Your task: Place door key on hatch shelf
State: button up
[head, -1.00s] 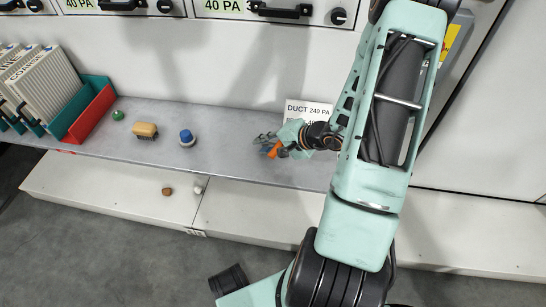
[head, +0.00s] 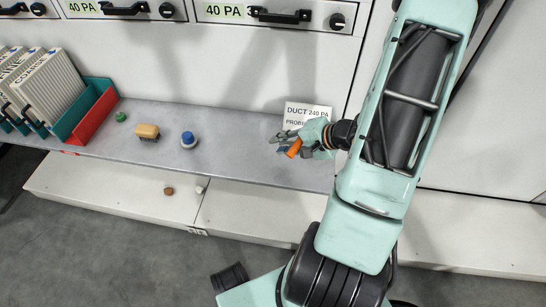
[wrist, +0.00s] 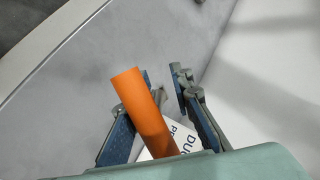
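My gripper (head: 284,143) is low over the right part of the grey ledge, with its fingers pointing left. The orange part of what looks like the door key (head: 293,148) shows at the fingers. In the wrist view the orange cylinder (wrist: 143,112) slants across the left finger, and a small grey piece shows between the two fingertips (wrist: 164,78). The fingers appear closed on this piece; the grip itself is partly hidden. The orange part moves with the gripper. I cannot make out which surface is the hatch shelf.
On the grey ledge (head: 235,165) are a blue-capped knob (head: 188,139), a yellow brush (head: 147,131), a green knob (head: 121,117) and a teal-and-red bin (head: 97,112). A duct sign (head: 307,113) stands behind my gripper. Two small pieces lie on the lower white step (head: 120,190).

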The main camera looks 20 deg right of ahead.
notch_tip(320, 180, up, 8)
jog(key=s+d+p, duration=0.1)
jog(key=p, duration=0.3)
jog(key=shift+s+d, duration=0.15)
jog(key=shift+s, duration=0.25)
